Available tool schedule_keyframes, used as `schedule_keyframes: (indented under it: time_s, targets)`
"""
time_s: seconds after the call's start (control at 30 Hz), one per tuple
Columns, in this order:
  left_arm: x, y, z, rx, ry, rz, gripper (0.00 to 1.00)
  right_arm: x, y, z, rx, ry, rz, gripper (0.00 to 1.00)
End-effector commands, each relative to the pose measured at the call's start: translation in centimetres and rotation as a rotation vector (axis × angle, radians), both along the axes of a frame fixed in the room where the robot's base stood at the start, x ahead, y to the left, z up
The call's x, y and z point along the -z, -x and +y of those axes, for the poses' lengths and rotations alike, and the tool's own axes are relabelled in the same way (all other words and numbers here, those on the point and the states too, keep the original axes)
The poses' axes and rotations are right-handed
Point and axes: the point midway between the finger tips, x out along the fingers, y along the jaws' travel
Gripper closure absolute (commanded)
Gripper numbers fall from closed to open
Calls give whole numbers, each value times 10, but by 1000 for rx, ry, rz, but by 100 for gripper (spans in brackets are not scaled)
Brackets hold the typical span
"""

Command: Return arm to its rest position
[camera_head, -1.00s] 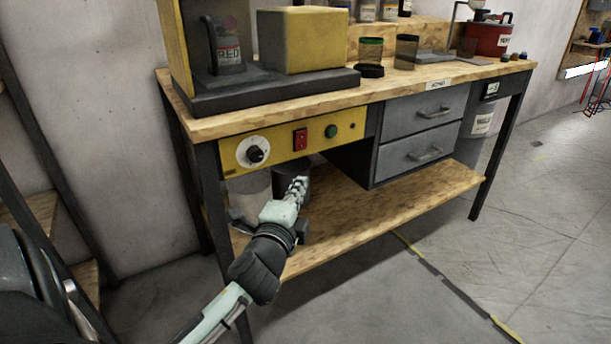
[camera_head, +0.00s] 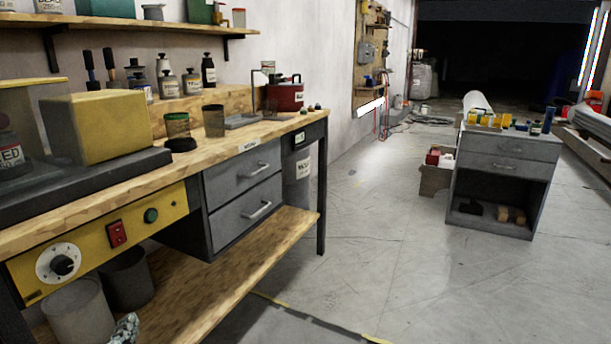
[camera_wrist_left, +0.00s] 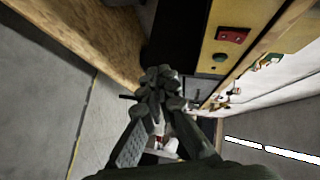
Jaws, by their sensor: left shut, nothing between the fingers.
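My left gripper (camera_head: 125,330) shows only as a small pale tip at the bottom edge of the head view, in front of the bench's lower shelf; the rest of that arm is out of frame. In the left wrist view, its dark fingers (camera_wrist_left: 158,80) are together, with nothing visible between them. The fingers point along the front of the workbench, with the yellow panel to their right in that picture. My right gripper is in neither view.
The workbench (camera_head: 225,142) stands at left, with a yellow control panel (camera_head: 95,238), grey drawers (camera_head: 245,190) and a lower wooden shelf (camera_head: 215,255). Bins (camera_head: 80,312) stand on that shelf. A grey cabinet (camera_head: 505,165) stands at right. The floor (camera_head: 390,260) between is clear.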

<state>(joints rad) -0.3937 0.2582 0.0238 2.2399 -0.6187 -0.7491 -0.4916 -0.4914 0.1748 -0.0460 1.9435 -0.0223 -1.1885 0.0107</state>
Motion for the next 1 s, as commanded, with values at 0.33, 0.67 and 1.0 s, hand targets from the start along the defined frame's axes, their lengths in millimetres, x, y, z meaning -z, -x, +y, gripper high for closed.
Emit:
schedule_keyframes:
  time_s: [0.33, 0.67, 1.0]
  targets:
    - [229, 106, -45, -355, 716, 446, 100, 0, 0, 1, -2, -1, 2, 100]
    - [296, 178, -86, -574, 961, 649, 100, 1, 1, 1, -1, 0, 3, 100]
    - [297, 179, -87, -576, 964, 652, 100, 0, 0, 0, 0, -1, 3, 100]
